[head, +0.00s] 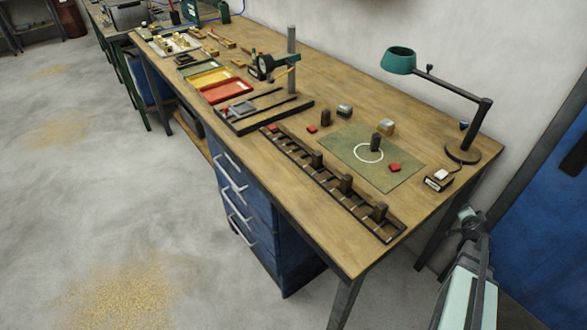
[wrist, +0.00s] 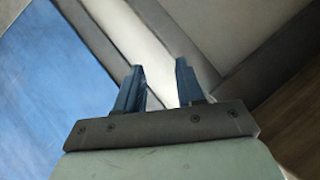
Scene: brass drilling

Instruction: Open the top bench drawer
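The blue drawer unit (head: 282,245) hangs under the wooden bench near its front edge, in the head view. Its front faces left and carries several pale bar handles, one above another. The top bench drawer (head: 229,163) is just under the bench top and looks shut, flush with the fronts below. My gripper (wrist: 160,68) shows in the wrist view with its two blue fingers apart and nothing between them. My arm is at the lower right of the head view, at the bench's right end, well away from the drawers. No drawer handle shows in the wrist view.
The bench top (head: 310,220) bears a slotted black rack (head: 330,183), a green mat (head: 345,150), a desk lamp (head: 463,150) and coloured trays (head: 228,91). A blue panel (head: 545,225) stands at right. The floor (head: 130,200) before the drawers is clear.

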